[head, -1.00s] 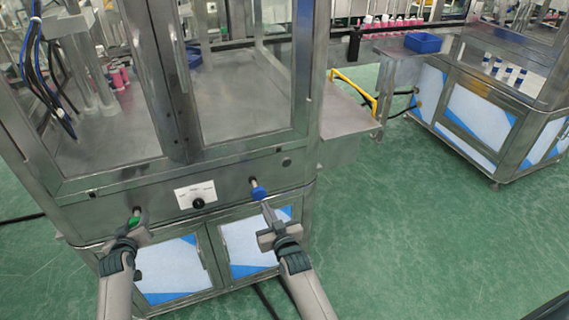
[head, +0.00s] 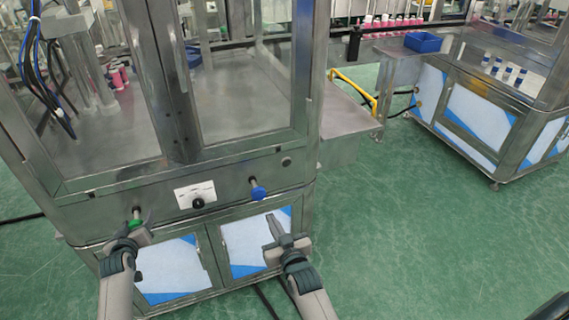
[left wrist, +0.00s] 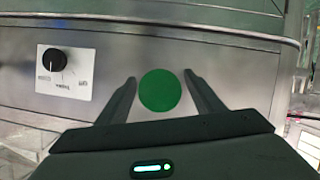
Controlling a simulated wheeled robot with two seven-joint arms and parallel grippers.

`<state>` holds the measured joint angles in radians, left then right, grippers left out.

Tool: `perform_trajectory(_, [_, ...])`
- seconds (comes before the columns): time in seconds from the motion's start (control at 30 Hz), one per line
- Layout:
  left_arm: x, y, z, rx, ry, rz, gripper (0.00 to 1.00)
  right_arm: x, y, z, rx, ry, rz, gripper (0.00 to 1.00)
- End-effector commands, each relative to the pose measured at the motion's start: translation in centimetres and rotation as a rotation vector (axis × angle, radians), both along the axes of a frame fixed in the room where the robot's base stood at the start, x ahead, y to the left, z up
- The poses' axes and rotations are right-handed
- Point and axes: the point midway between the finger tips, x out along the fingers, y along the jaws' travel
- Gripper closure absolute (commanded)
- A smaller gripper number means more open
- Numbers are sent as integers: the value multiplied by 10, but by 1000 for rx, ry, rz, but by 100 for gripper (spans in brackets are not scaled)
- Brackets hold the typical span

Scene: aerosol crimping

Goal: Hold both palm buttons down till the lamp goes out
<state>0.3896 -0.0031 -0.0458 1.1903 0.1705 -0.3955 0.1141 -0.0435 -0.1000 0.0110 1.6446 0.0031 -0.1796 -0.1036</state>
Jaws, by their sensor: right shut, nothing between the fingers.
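The green palm button (head: 135,223) sits on the left of the steel machine's front panel. My left gripper (head: 139,229) is at it. In the left wrist view the green button (left wrist: 160,90) shows as a full disc between the two spread fingers (left wrist: 159,80); whether anything presses it cannot be told. The blue palm button (head: 258,193) stands out on its stem to the right, with nothing touching it. My right gripper (head: 270,219) is shut and empty, below and right of the blue button, apart from it. I cannot make out a lit lamp.
A black knob on a white plate (head: 196,195) sits between the buttons. A small round fitting (head: 286,161) is at the panel's upper right. Cabinet doors (head: 172,267) lie below the panel. Green floor (head: 420,240) is clear to the right.

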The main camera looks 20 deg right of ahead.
Motion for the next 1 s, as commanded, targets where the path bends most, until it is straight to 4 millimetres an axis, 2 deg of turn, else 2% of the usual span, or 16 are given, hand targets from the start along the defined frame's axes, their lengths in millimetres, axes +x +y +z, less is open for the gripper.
perform_trajectory(0.33, [-1,1,2,0,-2,1,39,0,0,0,0,0,0,100])
perform_trajectory(0.57, [-12,2,6,0,-4,1,39,0,0,0,0,0,0,100])
perform_trajectory(1.0, [-65,8,27,-1,-2,1,39,0,0,0,0,0,0,100])
